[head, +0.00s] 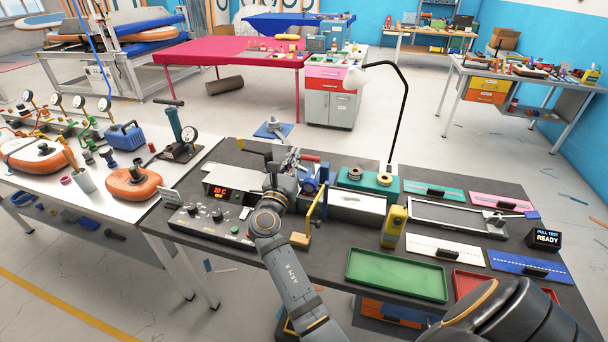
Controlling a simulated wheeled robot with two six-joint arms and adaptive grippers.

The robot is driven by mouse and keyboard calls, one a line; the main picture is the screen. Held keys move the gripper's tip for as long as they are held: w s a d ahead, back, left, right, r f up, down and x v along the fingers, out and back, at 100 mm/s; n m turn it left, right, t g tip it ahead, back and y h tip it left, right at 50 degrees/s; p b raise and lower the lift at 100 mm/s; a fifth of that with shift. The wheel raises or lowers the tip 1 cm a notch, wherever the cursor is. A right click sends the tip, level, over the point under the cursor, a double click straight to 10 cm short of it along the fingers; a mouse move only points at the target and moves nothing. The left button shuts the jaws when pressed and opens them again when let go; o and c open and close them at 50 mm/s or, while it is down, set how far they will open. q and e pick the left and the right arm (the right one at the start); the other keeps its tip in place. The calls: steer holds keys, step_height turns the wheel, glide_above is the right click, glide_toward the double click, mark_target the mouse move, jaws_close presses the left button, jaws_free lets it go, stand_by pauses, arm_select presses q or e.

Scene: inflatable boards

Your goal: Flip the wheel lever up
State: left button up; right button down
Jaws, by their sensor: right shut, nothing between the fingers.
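A seam-welding machine stands on the dark workbench, with a display box (221,191) reading "20 C". Beside it are a blue wheel-like part (309,186) and a slanted yellow bar (317,205). A small lever with a red end (310,158) sticks out near my right gripper (287,158). I cannot tell for certain which of these is the wheel lever. My right gripper is shut and empty, above and just left of the blue part, close to the red end; contact cannot be made out. My right arm hides part of the machine. My left gripper is not in view.
A knobbed control panel (210,223) lies at the bench's left. Free floor lies behind.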

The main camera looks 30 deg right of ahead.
arm_select(q)
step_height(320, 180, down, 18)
steer(key=b, duration=1.7)
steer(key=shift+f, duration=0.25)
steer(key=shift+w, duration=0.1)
